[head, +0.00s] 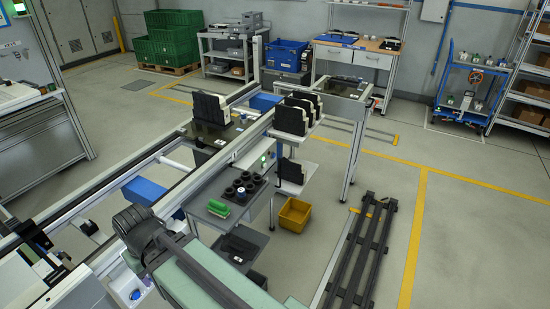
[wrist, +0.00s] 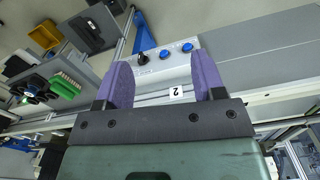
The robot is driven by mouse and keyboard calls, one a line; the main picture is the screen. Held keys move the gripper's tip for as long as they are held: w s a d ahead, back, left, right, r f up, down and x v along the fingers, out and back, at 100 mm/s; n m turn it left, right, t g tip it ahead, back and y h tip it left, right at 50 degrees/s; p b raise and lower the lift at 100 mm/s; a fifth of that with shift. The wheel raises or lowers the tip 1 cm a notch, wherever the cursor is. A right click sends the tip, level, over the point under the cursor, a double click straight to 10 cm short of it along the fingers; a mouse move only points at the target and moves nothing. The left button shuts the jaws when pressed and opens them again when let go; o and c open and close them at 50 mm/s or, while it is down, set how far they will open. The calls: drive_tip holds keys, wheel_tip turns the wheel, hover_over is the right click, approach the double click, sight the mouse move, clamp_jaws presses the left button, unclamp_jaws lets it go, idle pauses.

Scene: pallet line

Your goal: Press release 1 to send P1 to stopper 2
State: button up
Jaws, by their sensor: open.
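In the wrist view my gripper (wrist: 163,88) is open, its two purple fingers apart with nothing between them. Beyond the fingertips is a light control box (wrist: 150,74) with a black knob (wrist: 142,59) and two blue buttons, a left one (wrist: 164,54) and a right one (wrist: 188,47). Which one is release 1 cannot be read. A label "2" (wrist: 176,93) shows between the fingers. In the head view a dark pallet (head: 232,135) with black holders sits on the conveyor. Whether it is P1 cannot be told. My fingertips are not clearly visible there.
A yellow bin (head: 294,214) stands on the floor. More black holders (head: 291,118) stand on a shelf beside the conveyor rail (head: 252,132).

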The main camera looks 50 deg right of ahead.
clamp_jaws()
idle(1.4)
